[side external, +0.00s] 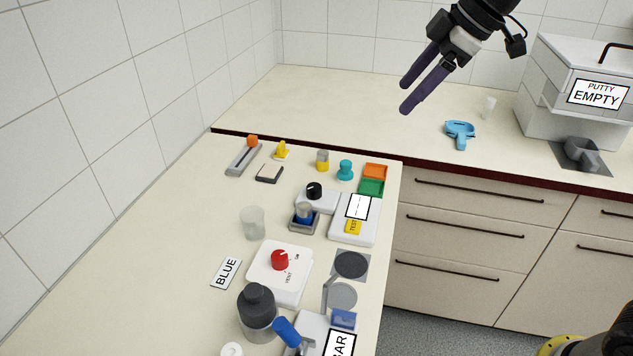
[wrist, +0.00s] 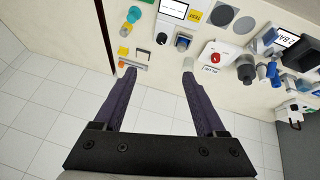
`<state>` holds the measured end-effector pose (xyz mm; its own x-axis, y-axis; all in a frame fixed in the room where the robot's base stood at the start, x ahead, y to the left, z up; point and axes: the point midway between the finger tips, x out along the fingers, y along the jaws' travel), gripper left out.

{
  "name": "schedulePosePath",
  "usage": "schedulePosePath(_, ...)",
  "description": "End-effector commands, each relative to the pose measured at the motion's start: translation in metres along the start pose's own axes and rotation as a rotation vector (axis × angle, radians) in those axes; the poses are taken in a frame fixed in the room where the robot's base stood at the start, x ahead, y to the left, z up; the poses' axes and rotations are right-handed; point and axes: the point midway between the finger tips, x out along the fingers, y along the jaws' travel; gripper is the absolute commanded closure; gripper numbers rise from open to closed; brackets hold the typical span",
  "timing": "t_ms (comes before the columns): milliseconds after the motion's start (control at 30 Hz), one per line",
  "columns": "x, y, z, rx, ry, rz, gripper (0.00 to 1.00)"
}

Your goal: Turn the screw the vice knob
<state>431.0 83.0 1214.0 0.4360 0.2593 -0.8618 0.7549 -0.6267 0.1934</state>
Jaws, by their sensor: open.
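What looks like the vice is a pale body (side external: 313,326) at the bottom edge of the side view. It has a blue block (side external: 343,319) and a blue cylindrical knob (side external: 287,332), and a label partly reading "BAR" is in front. It is cut off by the frame. My gripper (side external: 404,95) is open and empty, high above the counter corner and far from the vice. Its spread fingers (wrist: 159,76) also show in the wrist view.
A red-knobbed white box (side external: 265,276), a dark grey bottle (side external: 257,312) and a glass cup (side external: 252,223) stand near the vice. Black-knobbed equipment (side external: 316,200) and small coloured items lie farther back. A light blue object (side external: 460,133) and a "PUTTY EMPTY" box (side external: 560,115) stand on the back counter.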

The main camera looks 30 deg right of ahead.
Motion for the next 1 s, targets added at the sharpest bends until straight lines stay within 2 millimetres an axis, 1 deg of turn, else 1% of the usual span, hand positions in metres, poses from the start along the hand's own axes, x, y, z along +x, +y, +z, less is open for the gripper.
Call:
schedulePosePath(33,0.021,0.010,-0.012,-0.022,-0.004,-0.027,0.27)
schedulePosePath(67,0.033,0.014,-0.018,-0.035,-0.006,-0.040,0.27)
schedulePosePath(100,0.048,0.020,-0.025,-0.047,-0.008,-0.058,0.27)
schedulePosePath(167,0.071,0.026,-0.034,-0.060,-0.013,-0.085,0.27)
schedulePosePath(200,0.087,0.029,-0.038,-0.061,-0.019,-0.102,0.27)
schedulePosePath(300,0.122,0.033,-0.042,-0.056,-0.038,-0.138,0.27)
schedulePosePath(400,0.150,0.031,-0.039,-0.053,-0.064,-0.170,0.27)
schedulePosePath(500,0.166,0.027,-0.034,-0.050,-0.085,-0.193,0.27)
schedulePosePath(667,0.180,0.022,-0.032,-0.051,-0.091,-0.202,0.27)
schedulePosePath(767,0.194,0.019,-0.030,-0.050,-0.093,-0.203,0.27)
schedulePosePath(1000,0.239,0.010,-0.025,-0.050,-0.093,-0.204,0.27)
